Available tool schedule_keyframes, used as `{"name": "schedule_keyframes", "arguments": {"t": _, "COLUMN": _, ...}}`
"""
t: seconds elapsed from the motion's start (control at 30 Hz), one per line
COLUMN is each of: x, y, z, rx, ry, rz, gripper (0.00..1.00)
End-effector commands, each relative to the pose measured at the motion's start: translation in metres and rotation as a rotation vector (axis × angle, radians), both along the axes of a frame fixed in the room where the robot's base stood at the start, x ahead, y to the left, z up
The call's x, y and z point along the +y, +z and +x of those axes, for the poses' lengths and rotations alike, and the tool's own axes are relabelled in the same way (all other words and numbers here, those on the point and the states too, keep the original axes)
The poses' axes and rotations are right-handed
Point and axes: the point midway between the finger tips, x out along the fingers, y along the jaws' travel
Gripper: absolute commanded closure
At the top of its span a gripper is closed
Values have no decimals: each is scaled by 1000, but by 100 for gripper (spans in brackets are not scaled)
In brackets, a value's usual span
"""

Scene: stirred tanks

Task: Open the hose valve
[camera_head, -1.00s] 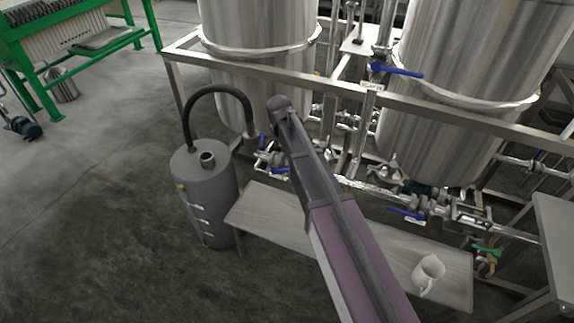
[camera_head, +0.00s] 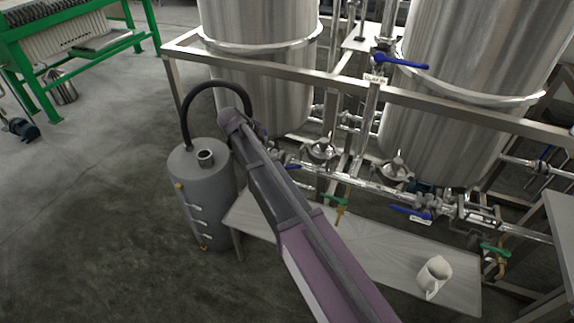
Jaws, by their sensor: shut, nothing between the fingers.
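A black hose (camera_head: 203,90) arches from the top of a grey cylindrical drum (camera_head: 208,196) over to the pipework under the left steel tank (camera_head: 262,100). The hose's far end is hidden behind my arm (camera_head: 270,185), so I cannot see a valve there. A blue lever (camera_head: 292,167) shows just right of my arm, low on the pipework; I cannot tell whether it belongs to the hose. My arm reaches up and left, its rounded joint close to the hose's right side in the picture. My gripper is hidden behind the arm.
Other blue levers sit on the upper pipe (camera_head: 402,61) and lower right pipe (camera_head: 410,212). Green-handled taps (camera_head: 335,199) hang over a low steel bench (camera_head: 385,246) with a white jug (camera_head: 434,275). A steel frame rail (camera_head: 300,74) crosses ahead. Floor at left is open.

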Motion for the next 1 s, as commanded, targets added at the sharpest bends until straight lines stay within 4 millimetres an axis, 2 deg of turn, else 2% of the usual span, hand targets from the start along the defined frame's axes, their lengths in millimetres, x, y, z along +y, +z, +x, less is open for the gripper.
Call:
{"name": "schedule_keyframes", "arguments": {"t": 0.23, "x": 8, "y": 1, "z": 0, "rx": -97, "ry": -91, "rz": 3, "gripper": 100}}
{"name": "schedule_keyframes", "arguments": {"t": 0.67, "x": 7, "y": 1, "z": 0, "rx": -102, "ry": -96, "rz": 3, "gripper": 100}}
{"name": "schedule_keyframes", "arguments": {"t": 1.0, "x": -1, "y": -13, "z": 6, "rx": -102, "ry": -96, "rz": 4, "gripper": 100}}
